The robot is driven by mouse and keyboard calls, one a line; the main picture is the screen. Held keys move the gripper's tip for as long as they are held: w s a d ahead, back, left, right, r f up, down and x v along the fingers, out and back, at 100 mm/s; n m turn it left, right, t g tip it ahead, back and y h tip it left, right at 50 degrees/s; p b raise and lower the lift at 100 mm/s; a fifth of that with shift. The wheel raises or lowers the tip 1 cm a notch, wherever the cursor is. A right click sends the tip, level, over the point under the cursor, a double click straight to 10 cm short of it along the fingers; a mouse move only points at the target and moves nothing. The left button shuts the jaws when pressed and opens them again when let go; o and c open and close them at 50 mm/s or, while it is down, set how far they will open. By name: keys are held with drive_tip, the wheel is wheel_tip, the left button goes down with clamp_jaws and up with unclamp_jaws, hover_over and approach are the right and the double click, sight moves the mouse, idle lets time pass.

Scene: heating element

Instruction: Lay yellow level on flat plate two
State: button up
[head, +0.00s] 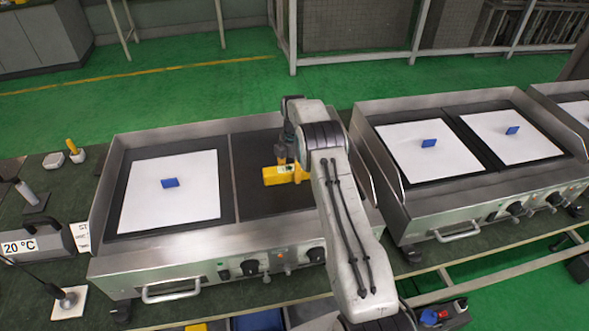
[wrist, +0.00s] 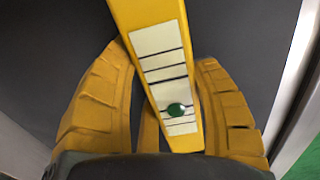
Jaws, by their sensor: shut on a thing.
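The yellow level (head: 276,176) is held by my gripper (head: 294,168) over the bare dark right-hand plate (head: 250,150) of the near heating unit. In the wrist view the level (wrist: 150,25) runs lengthwise between the two yellow fingers of my gripper (wrist: 163,65), slightly tilted in the picture. Its pale scale strip and a round green bubble face the camera. The fingers are shut on it. Whether the level touches the plate is hard to tell. My arm hides the right part of this plate. No plate number is readable.
The near unit's left plate has a white sheet (head: 145,195) with a blue block (head: 170,183). A second unit (head: 415,215) on the right bears two white sheets with blue blocks. Raised metal walls edge the units.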

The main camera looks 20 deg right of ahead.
drive_tip(key=o, duration=1.2)
drive_tip(key=shift+f, duration=0.1)
drive_tip(key=shift+o, duration=0.2)
drive_tip(key=s+a+r+m, duration=0.2)
drive_tip(key=r, duration=0.9)
drive_tip(key=s+a+r+m, duration=0.1)
drive_tip(key=s+a+r, duration=0.1)
drive_tip(key=r, duration=0.9)
drive_tip(key=s+a+r+m+t, duration=0.2)
drive_tip(key=s+a+r+m, duration=0.2)
drive_tip(key=s+r, duration=0.45)
drive_tip(key=s+a+f+m, duration=0.1)
drive_tip(key=s+m, duration=0.2)
drive_tip(key=s, duration=0.5)
drive_tip(key=s+a+f+m+t, duration=0.1)
drive_tip(key=s+a+f+m, duration=0.1)
drive_tip(key=s, duration=0.7)
drive_tip(key=s+a+f+m+t, duration=0.1)
drive_tip(key=s+m, duration=0.2)
drive_tip(key=s, duration=0.6)
drive_tip(key=shift+s+a+f+m, duration=0.25)
drive_tip(key=shift+a+f+m, duration=0.05)
drive_tip(key=shift+a+m, duration=0.1)
